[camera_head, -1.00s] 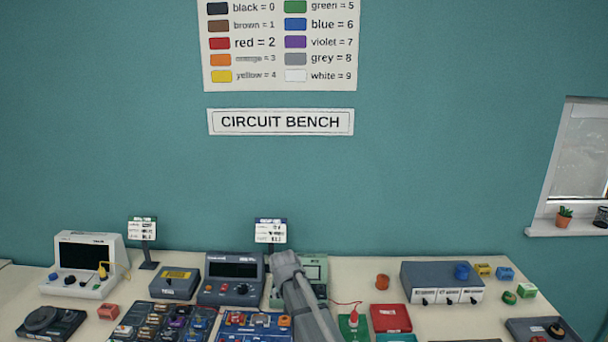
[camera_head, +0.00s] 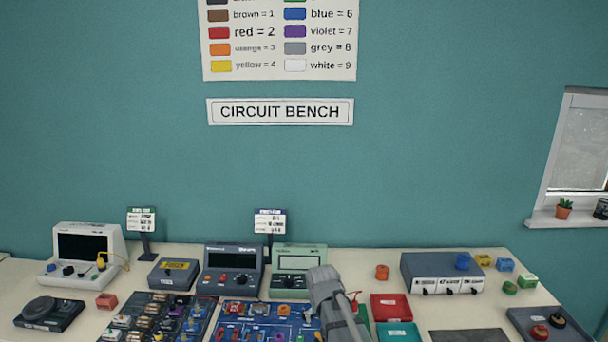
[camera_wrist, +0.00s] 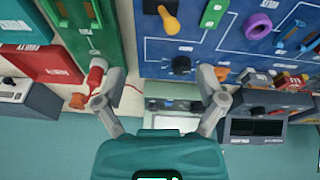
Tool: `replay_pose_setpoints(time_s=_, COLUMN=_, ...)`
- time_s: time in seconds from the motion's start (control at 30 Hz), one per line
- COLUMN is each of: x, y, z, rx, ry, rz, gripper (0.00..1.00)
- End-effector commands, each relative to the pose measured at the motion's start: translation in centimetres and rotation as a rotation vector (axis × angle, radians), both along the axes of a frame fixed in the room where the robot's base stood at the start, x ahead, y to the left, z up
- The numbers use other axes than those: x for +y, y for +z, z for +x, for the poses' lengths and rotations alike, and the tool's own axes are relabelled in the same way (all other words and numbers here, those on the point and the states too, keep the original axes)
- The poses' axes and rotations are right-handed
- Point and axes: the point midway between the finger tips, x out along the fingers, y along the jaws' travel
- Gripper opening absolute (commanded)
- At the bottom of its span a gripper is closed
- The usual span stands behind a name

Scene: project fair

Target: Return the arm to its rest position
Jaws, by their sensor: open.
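My gripper (camera_wrist: 160,82) is open in the wrist view, with its two grey fingers apart and nothing between them. It hangs over the bench, above the gap between a green board (camera_wrist: 72,18) and a blue circuit board (camera_wrist: 215,50). A red plug-like piece (camera_wrist: 96,75) on the green board shows close beside the left finger; I cannot tell whether they touch. In the head view my grey arm reaches over the front of the bench right of centre, and the fingers are out of sight.
The bench (camera_head: 470,312) is crowded. A light green meter (camera_head: 297,258) and a dark meter (camera_head: 233,263) stand behind my arm. A red tray (camera_head: 391,307) lies to its right, and a grey box (camera_head: 440,272) stands farther right. The teal wall behind is bare below the sign.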

Motion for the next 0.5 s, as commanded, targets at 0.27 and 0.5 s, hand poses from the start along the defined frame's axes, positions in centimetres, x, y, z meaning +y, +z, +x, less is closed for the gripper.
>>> replay_pose_setpoints(time_s=0.27, x=-8.5, y=-5.1, z=-11.3, rx=0.151, ry=-0.071, rz=0.014, gripper=0.90)
replay_pose_setpoints(time_s=0.5, x=-11.5, y=-6.7, z=-16.5, rx=0.229, ry=-0.098, rz=0.034, gripper=0.90)
